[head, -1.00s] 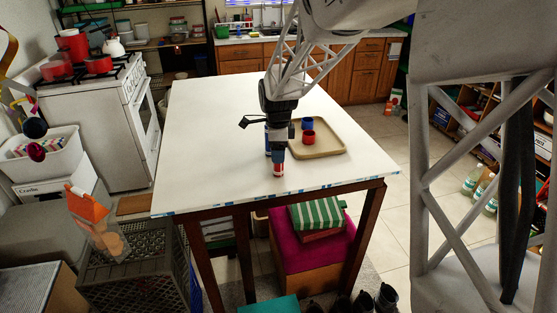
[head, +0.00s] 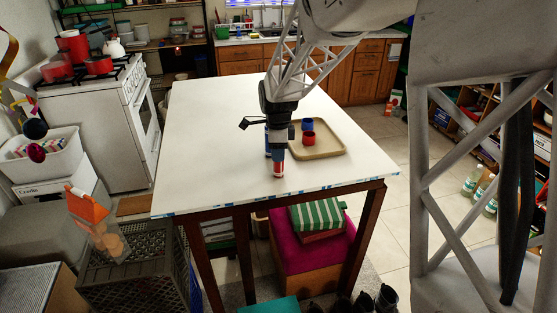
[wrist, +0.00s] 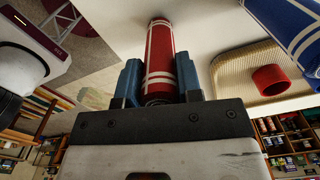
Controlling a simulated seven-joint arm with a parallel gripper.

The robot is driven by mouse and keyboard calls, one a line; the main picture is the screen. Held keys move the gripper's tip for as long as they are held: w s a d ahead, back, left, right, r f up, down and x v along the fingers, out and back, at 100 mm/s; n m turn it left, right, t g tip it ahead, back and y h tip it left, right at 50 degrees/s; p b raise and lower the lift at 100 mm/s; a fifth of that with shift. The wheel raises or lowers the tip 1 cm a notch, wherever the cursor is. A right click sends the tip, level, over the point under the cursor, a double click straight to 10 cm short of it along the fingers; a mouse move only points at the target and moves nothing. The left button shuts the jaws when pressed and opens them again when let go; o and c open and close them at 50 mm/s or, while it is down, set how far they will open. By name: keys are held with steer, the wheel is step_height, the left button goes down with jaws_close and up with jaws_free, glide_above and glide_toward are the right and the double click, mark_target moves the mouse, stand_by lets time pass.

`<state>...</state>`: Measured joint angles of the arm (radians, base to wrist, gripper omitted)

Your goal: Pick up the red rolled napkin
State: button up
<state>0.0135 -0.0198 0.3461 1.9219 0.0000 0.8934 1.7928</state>
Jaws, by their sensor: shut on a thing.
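The red rolled napkin (wrist: 160,52), red with white stripes, stands upright near the front edge of the white table. In the head view its lower part (head: 278,170) shows below my gripper (head: 278,156). In the wrist view my gripper (wrist: 160,85) has its two blue fingers closed on either side of the napkin, holding it. In the head view I cannot tell whether the napkin's bottom touches the table.
A blue rolled napkin with white stripes (wrist: 288,28) stands close beside my gripper. A tan tray (head: 326,153) holds a red cup (head: 309,138) and a blue cup (head: 307,124). The left half of the white table (head: 205,140) is clear.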

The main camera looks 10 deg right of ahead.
steer(key=shift+r, duration=0.1)
steer(key=r, duration=0.3)
steer(key=shift+s+r, duration=0.2)
steer(key=shift+r, duration=0.05)
steer(key=s+r, duration=0.1)
steer(key=s, duration=1.4)
steer(key=shift+s+r, duration=0.15)
steer(key=shift+s, duration=0.15)
steer(key=shift+a, duration=0.1)
steer(key=shift+w, duration=0.1)
